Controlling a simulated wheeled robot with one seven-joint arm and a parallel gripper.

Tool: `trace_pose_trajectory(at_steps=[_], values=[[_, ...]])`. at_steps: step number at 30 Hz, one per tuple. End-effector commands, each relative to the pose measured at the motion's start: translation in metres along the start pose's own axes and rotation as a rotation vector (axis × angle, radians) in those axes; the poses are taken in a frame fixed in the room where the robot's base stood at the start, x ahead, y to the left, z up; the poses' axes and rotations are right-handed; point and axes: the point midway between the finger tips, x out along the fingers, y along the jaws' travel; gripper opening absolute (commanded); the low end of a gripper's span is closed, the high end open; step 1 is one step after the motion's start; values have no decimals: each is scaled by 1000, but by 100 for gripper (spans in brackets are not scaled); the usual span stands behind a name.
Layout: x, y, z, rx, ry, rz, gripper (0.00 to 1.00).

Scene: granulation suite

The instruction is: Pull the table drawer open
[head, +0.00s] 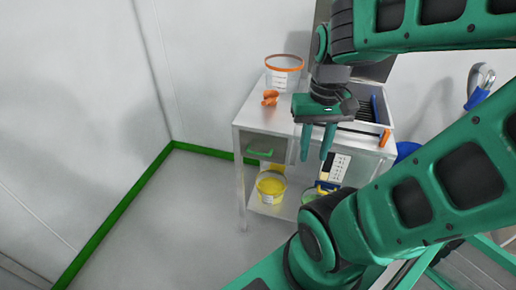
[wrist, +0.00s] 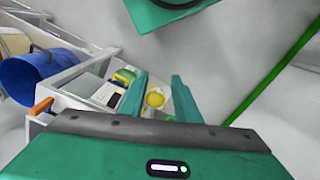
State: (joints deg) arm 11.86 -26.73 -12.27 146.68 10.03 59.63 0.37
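The metal table (head: 256,115) stands against the wall. Its drawer (head: 277,144) is under the left part of the top, with a green bar handle (head: 260,153) on its front. The drawer looks shut or nearly so; I cannot tell exactly. My gripper (head: 316,159) points down in front of the table, to the right of the handle and apart from it. Its two green fingers are spread with nothing between them. They also show spread in the wrist view (wrist: 158,88), where I cannot make out the handle.
On the table top are an orange-rimmed tub (head: 284,80), an orange object (head: 270,97) and a grey tray (head: 363,126). A yellow bucket (head: 270,189) stands on the lower shelf, also in the wrist view (wrist: 155,98). Floor left of the table is clear.

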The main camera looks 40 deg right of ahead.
Motion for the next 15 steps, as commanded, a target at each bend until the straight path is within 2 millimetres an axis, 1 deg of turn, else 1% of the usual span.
trace_pose_trajectory(at_steps=[5, 7, 8, 11, 14, 15], values=[[0, 0, 0, -1, 0, 0, 29], [-4, 4, 7, -9, 10, -5, 29], [-5, 5, 7, -16, 14, -4, 29], [-4, 1, -7, -73, 22, 7, 29], [0, -9, -32, -183, 33, 29, 29], [3, -14, -45, -241, 41, 39, 29]])
